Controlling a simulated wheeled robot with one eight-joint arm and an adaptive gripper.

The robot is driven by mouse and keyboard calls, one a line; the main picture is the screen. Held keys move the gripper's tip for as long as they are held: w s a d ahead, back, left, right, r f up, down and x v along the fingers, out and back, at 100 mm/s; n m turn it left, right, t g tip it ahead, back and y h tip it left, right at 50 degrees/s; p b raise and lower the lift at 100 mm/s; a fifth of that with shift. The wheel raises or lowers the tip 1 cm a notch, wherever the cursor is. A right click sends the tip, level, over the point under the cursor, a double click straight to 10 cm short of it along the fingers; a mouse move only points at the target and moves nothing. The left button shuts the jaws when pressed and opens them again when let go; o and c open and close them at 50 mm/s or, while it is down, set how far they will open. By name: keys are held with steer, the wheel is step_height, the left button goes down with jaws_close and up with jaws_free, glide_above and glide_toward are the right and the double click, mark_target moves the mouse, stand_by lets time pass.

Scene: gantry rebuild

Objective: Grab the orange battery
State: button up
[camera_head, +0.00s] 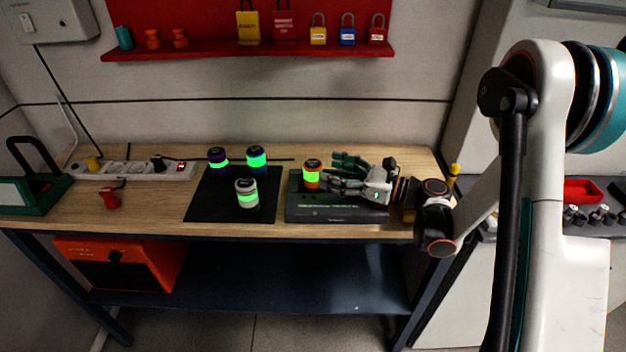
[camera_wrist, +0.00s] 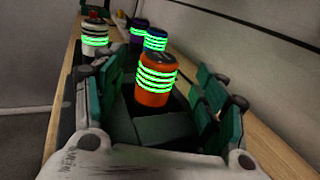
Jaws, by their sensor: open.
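The orange battery (camera_head: 312,174) stands upright on the right-hand dark base on the workbench, with a glowing green band and a dark top. In the wrist view the orange battery (camera_wrist: 156,80) stands between my open fingers, nearer their far ends. My gripper (camera_head: 335,172) reaches in from the right, low over the base, with its fingertips by the battery. The wrist view shows my gripper (camera_wrist: 160,95) with green-padded fingers spread on both sides and a gap to the battery. The battery's lower end is partly hidden.
A black mat (camera_head: 205,208) left of the base holds a white battery (camera_head: 246,194), a purple battery (camera_head: 217,160) and a blue battery (camera_head: 257,160). A power strip (camera_head: 130,170) lies farther left. A red shelf (camera_head: 250,50) with padlocks hangs above the workbench (camera_head: 150,212).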

mark_target(313, 164)
steer(key=shift+b+x, duration=0.6)
steer(key=shift+x, duration=2.5)
jaws_close()
steer(key=shift+r, duration=0.1)
